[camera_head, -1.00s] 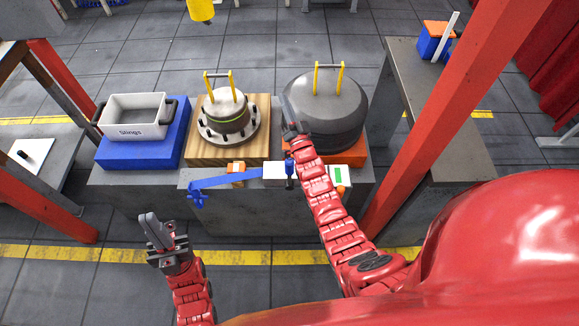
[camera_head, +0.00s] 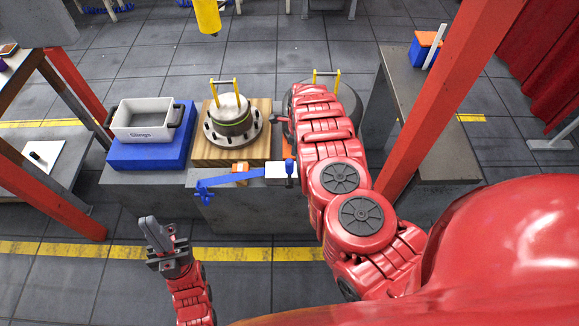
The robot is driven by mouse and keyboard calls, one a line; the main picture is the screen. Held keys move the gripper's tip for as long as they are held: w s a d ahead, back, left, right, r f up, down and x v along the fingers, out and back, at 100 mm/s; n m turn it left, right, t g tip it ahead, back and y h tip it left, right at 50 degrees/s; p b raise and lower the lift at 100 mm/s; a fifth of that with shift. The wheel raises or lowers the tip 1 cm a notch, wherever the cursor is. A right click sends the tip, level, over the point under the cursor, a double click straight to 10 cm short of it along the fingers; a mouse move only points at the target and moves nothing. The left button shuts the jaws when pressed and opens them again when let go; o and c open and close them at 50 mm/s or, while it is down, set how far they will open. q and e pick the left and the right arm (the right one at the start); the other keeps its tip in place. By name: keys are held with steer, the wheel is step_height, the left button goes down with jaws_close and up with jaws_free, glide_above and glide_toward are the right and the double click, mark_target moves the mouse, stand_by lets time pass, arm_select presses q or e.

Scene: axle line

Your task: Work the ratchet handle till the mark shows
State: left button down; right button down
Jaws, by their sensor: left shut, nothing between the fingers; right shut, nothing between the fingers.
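A long blue handle (camera_head: 230,181) lies low along the front of the grey bench, its free end at the left. An orange block (camera_head: 240,169) sits behind the handle. My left gripper (camera_head: 150,226) is shut and empty, in front of the bench and apart from the handle. My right gripper (camera_head: 281,119) is mostly hidden by its own raised arm; its dark tip shows above and behind the white block, apart from the handle. The area right of the white block is hidden by my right arm.
A flanged round part (camera_head: 233,124) with yellow handles stands on a wooden board (camera_head: 208,155). A grey bin (camera_head: 142,133) marked "Slings" sits on a blue block (camera_head: 150,155). A grey dome (camera_head: 350,103) is mostly hidden. A red post (camera_head: 440,95) stands at right.

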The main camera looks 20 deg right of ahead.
steer(key=shift+s+a+r, duration=0.15)
steer(key=shift+s+a, duration=0.2)
steer(key=shift+s, duration=0.15)
